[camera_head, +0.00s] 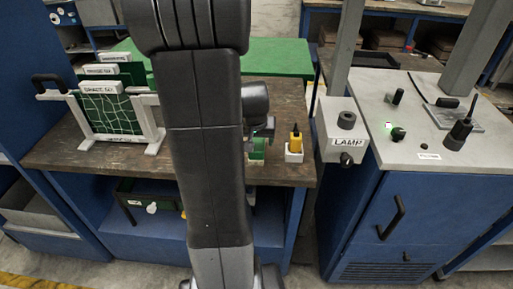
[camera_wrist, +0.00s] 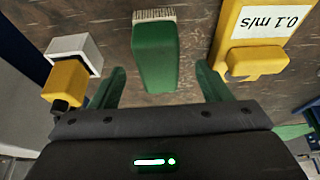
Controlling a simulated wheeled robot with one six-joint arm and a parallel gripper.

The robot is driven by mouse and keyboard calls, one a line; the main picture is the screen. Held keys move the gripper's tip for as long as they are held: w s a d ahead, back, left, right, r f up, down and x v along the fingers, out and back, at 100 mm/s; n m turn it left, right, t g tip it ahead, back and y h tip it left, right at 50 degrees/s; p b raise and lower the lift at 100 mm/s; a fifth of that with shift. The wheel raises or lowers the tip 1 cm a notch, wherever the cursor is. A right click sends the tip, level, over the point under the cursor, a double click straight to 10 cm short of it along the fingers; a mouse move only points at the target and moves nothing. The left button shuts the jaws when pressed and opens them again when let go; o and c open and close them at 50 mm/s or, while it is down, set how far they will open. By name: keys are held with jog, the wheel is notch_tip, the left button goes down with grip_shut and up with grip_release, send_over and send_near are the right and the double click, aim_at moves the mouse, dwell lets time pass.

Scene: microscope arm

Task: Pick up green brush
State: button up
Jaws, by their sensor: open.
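The green brush (camera_wrist: 153,55) lies on the brown wooden bench top in the wrist view, with its pale bristles at the top of the picture. My gripper (camera_wrist: 160,72) is open, with one green finger on each side of the brush's near end. Gaps show between the brush and both fingers, wider on the right. Nothing is held. In the head view my arm hides much of the bench, and I cannot tell the brush from my green fingers there.
A yellow tool (camera_head: 295,139) stands in a white holder (camera_head: 294,155) right of my gripper. A yellow block (camera_wrist: 258,40) labelled "0.1 m/s" is close by in the wrist view. The LAMP box (camera_head: 343,130) and grey-topped cabinet (camera_head: 420,110) stand right; a rack (camera_head: 154,130) stands left.

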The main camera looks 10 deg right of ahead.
aim_at(257, 142)
jog(key=shift+w+d+p+x, duration=0.1)
jog(key=shift+p+x, duration=0.05)
jog(key=shift+x, duration=1)
jog(key=shift+w+d+p+x, duration=0.1)
jog(key=shift+w+p+x, duration=0.05)
jog(key=shift+x, duration=1)
jog(key=shift+w+f, duration=0.15)
jog(key=shift+f+b, duration=0.25)
jog(key=shift+b, duration=0.15)
jog(key=shift+c, duration=0.2)
jog(key=c, duration=1.1)
